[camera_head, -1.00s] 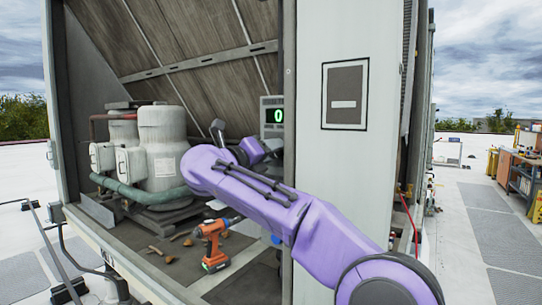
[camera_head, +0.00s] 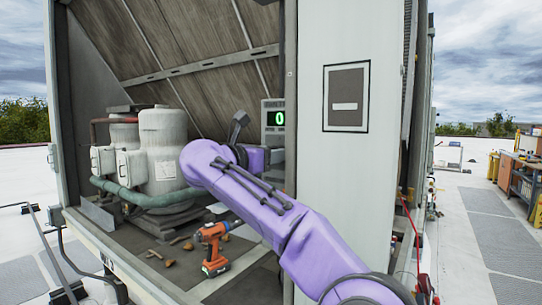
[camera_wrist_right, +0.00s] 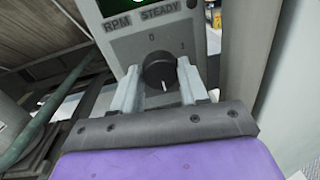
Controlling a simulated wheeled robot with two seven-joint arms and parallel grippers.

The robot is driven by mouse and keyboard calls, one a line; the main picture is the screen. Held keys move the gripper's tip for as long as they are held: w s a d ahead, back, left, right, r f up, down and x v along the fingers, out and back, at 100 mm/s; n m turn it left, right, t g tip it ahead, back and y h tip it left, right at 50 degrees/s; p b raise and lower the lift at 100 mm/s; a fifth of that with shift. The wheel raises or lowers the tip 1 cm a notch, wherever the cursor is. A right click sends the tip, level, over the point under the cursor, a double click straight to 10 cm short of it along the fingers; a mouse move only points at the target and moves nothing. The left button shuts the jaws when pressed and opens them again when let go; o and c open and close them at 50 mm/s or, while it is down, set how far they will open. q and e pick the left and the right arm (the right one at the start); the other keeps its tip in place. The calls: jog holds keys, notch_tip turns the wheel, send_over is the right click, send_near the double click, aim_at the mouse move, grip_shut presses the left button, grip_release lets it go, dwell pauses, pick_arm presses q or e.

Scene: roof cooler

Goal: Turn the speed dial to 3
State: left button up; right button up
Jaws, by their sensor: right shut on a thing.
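The speed dial (camera_wrist_right: 155,66) is a dark round knob on a grey control panel (camera_wrist_right: 118,47), seen in the right wrist view. My right gripper (camera_wrist_right: 158,72) is shut on it, one pale finger on each side. A white pointer mark on the knob points down toward my palm. The numerals 0 and 1 show above the knob; other marks are hidden. In the head view the panel's display (camera_head: 276,118) shows a green 0. The dial and right fingertips are hidden there behind my purple right arm. My left gripper is not in view.
A white cabinet panel (camera_head: 350,190) stands close right of my arm. Grey compressor tanks (camera_head: 163,150) and a green pipe (camera_head: 150,200) stand to the left. An orange drill (camera_head: 213,248) stands on the cabinet floor below my arm.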

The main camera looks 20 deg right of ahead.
jog(key=shift+r+m, duration=0.1)
jog(key=shift+m, duration=0.6)
jog(key=o, duration=0.8)
jog(key=shift+a, duration=0.1)
